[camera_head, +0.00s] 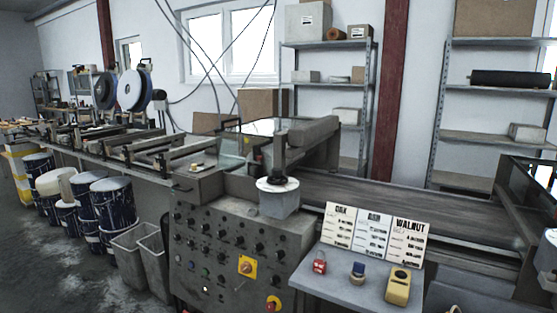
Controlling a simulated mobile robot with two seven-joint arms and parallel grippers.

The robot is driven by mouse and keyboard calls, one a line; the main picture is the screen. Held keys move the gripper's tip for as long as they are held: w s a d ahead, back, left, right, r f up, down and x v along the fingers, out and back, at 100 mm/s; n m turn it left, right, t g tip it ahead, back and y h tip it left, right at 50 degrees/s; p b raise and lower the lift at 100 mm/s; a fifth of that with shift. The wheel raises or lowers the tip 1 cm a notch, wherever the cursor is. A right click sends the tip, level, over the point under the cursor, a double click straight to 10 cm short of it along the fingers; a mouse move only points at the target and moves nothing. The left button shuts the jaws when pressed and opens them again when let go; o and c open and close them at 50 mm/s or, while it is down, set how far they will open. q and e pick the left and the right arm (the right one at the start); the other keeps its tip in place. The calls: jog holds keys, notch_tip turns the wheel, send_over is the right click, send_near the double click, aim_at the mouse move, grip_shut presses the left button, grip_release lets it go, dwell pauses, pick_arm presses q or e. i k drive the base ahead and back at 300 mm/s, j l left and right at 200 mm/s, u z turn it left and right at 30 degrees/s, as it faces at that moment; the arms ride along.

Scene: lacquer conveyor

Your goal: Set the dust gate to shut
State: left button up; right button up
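No part in view carries a readable dust gate label. A grey box with a round white top plate and a dark knob or handle (278,186) stands at the right end of the control cabinet; I cannot tell whether it is the dust gate or how it is set. Neither of my grippers shows.
A small table (345,292) right of the cabinet bears a red, a blue and a yellow device (397,286). Cards (372,232) headed OAK and WALNUT stand behind it. The conveyor (350,195) runs behind. Grey bins (143,260) and dark paint drums stand at left.

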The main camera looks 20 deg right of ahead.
aim_at(194, 169)
jog(key=i+j+z, duration=0.1)
jog(key=z, duration=0.35)
jog(key=i+j+z, duration=0.15)
jog(key=z, duration=0.35)
jog(key=i+j+z, duration=0.1)
jog(key=j, duration=0.2)
jog(key=i+j+z, duration=0.15)
jog(key=j+z, duration=0.1)
jog(key=j, duration=0.3)
jog(key=i, duration=0.05)
